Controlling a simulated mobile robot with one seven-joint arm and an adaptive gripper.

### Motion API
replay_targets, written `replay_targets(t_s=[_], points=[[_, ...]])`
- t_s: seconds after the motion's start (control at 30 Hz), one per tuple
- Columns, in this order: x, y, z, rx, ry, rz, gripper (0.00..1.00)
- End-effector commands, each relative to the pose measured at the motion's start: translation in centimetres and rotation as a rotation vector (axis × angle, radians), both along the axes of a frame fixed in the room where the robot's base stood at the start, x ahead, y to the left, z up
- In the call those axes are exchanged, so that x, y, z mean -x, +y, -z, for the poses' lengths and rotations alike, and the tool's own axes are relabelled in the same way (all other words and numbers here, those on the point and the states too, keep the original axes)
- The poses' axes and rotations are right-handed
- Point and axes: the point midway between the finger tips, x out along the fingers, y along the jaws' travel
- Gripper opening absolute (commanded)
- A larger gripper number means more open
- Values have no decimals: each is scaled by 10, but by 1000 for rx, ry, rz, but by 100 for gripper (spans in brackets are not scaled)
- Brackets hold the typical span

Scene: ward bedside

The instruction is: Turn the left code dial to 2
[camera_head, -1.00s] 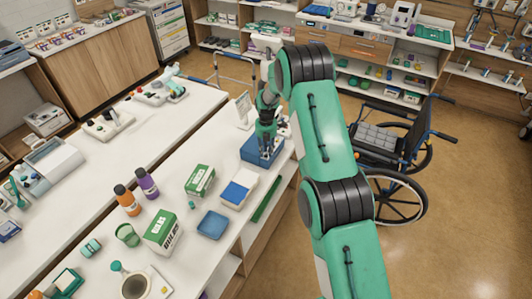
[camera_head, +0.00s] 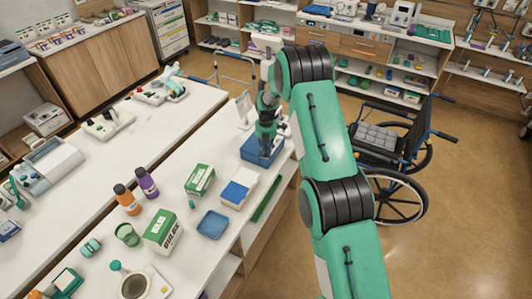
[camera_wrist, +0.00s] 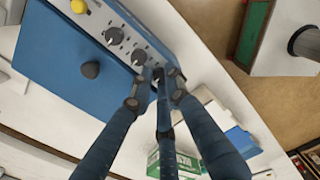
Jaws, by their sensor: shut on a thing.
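A blue box (camera_head: 250,153) stands at the far right end of the near white counter. In the wrist view its blue lid (camera_wrist: 70,85) carries a dark knob (camera_wrist: 90,70). Its grey front panel has a yellow button (camera_wrist: 79,6) and a row of dark dials, including one in the row (camera_wrist: 114,36) and a middle one (camera_wrist: 139,57). My gripper (camera_wrist: 158,80) is shut on the dial (camera_wrist: 158,73) at the row's end farthest from the yellow button. The fingers mostly hide this dial, and its setting is unreadable. In the head view my gripper (camera_head: 266,150) is at the box.
A white-and-blue box (camera_head: 238,188), a green-and-white carton (camera_head: 199,180) and a blue tray (camera_head: 212,224) lie nearer on the counter. A white stand (camera_head: 244,110) is behind the blue box. A wheelchair (camera_head: 390,150) stands on the floor to the right.

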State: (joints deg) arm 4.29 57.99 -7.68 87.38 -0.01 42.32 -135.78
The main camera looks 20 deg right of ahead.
Motion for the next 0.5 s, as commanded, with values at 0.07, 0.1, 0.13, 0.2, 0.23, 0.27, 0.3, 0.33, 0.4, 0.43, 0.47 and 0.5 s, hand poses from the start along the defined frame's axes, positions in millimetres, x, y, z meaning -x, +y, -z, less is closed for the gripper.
replay_targets(t_s=[0.07,0.1,0.13,0.2,0.23,0.27,0.3,0.33,0.4,0.43,0.47,0.5], points=[[-1,0,0,0,-1,49,0],[-1,0,0,0,-1,79,0],[-1,0,0,-1,-2,104,0],[-1,0,1,0,-3,161,0],[-1,0,0,0,-3,184,0],[-1,0,1,0,-2,207,0],[-1,0,1,0,-1,237,0],[-1,0,1,0,-1,257,0],[-1,0,0,0,-2,295,0],[-1,0,-1,0,-2,308,0],[-1,0,-1,0,-2,317,0],[-1,0,0,0,-1,326,0]])
